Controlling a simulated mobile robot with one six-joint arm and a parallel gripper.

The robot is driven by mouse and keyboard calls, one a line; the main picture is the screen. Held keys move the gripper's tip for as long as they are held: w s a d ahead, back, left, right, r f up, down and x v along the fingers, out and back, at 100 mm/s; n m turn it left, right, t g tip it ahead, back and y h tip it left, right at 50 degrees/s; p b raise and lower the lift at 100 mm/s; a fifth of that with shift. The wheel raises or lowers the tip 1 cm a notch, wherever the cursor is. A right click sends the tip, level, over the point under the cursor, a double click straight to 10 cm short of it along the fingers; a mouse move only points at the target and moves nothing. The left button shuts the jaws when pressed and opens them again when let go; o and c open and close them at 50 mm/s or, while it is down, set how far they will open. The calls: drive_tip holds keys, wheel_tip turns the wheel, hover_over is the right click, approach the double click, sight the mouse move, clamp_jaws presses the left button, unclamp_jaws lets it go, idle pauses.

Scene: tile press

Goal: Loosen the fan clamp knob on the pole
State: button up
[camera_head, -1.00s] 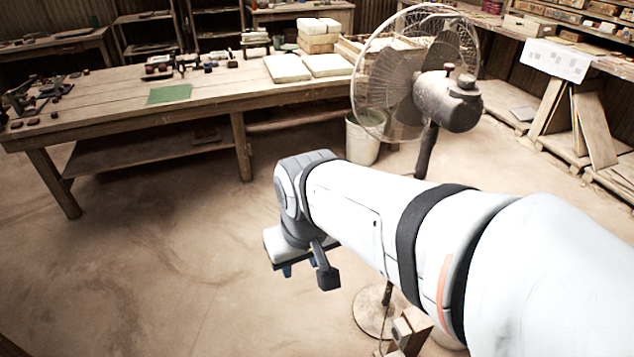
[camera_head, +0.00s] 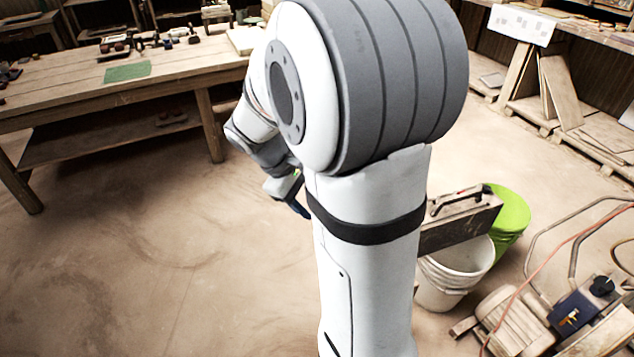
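The fan, its pole and the clamp knob do not show now; my arm fills the middle of the view and covers the place where the fan stood. My gripper (camera_head: 297,200) shows only in part, low at the left side of my arm, over the open floor in front of the workbench. Its dark blue fingertips point down. The rest of it is hidden behind my arm, so I cannot see whether it is open or shut.
A wooden workbench (camera_head: 205,115) with a green mat (camera_head: 128,72) stands at the back left. At right are a white bucket (camera_head: 447,285), a toolbox (camera_head: 460,218), a green-topped bucket (camera_head: 508,213) and a machine with hoses (camera_head: 560,318). The left floor is clear.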

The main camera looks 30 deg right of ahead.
drive_tip(key=w+d+f+n+h+b, duration=0.5)
drive_tip(key=d+f, duration=0.3)
drive_tip(key=f, duration=0.6)
drive_tip(key=w+d+f+n+h+b, duration=0.35)
drive_tip(key=w+d+f+b, duration=0.35)
drive_tip(key=f, duration=0.7)
drive_tip(key=w+d+f+n+h+b, duration=0.5)
drive_tip(key=d+f, duration=0.4)
drive_tip(key=f, duration=0.6)
drive_tip(key=d+y+b, duration=0.1)
drive_tip(key=d, duration=0.6)
drive_tip(key=shift+s+d+r, duration=0.25)
drive_tip(key=shift+d+r, duration=0.05)
drive_tip(key=shift+n, duration=0.25)
drive_tip(key=shift+c, duration=0.6)
